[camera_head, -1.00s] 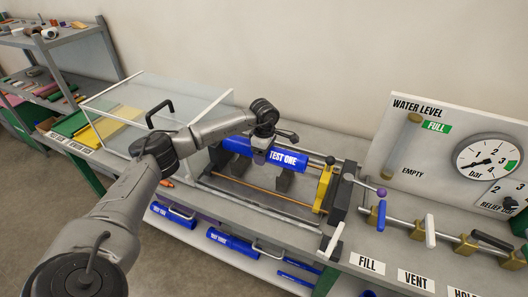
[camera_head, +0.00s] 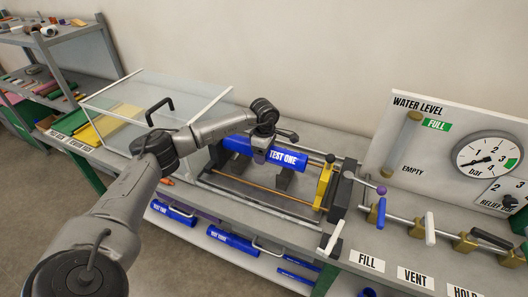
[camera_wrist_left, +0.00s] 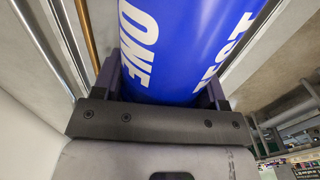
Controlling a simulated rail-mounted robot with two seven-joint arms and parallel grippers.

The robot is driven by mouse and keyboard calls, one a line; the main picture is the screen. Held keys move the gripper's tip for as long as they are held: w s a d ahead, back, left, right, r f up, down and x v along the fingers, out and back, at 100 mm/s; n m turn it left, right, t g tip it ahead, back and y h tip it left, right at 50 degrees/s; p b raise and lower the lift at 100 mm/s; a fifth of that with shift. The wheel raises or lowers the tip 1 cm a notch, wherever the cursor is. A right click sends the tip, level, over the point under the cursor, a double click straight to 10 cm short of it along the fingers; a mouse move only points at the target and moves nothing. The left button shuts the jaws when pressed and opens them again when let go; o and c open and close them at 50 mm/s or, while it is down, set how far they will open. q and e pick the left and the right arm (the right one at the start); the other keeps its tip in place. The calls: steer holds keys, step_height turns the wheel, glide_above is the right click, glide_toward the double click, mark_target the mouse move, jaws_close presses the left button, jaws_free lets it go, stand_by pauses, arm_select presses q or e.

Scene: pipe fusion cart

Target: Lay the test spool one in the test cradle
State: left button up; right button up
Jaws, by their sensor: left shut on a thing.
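The blue test spool one (camera_head: 288,157), marked TEST ONE, lies roughly level above the test cradle. My left gripper (camera_head: 262,157) is shut on it near its middle. In the left wrist view the blue spool (camera_wrist_left: 185,45) fills the space between the two fingers of my left gripper (camera_wrist_left: 165,90). The test cradle (camera_head: 285,180) is a dark frame with dark supports, a copper-coloured rod and a yellow end block (camera_head: 323,187) at its right. I cannot tell whether the spool touches the supports. My right gripper is not in view.
A clear hinged-looking cover with a black handle (camera_head: 158,108) stands left of the cradle. A gauge panel (camera_head: 450,150) and valve levers (camera_head: 430,230) stand at the right. Other blue spools (camera_head: 232,240) lie on the shelf below.

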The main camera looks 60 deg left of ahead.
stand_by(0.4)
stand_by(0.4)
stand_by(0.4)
arm_select(q)
steer(key=shift+f, duration=0.95)
steer(key=shift+f+b, duration=0.7)
steer(key=shift+f, duration=0.45)
steer(key=o, duration=1.1)
steer(key=shift+o, duration=0.5)
steer(key=shift+r, duration=0.1)
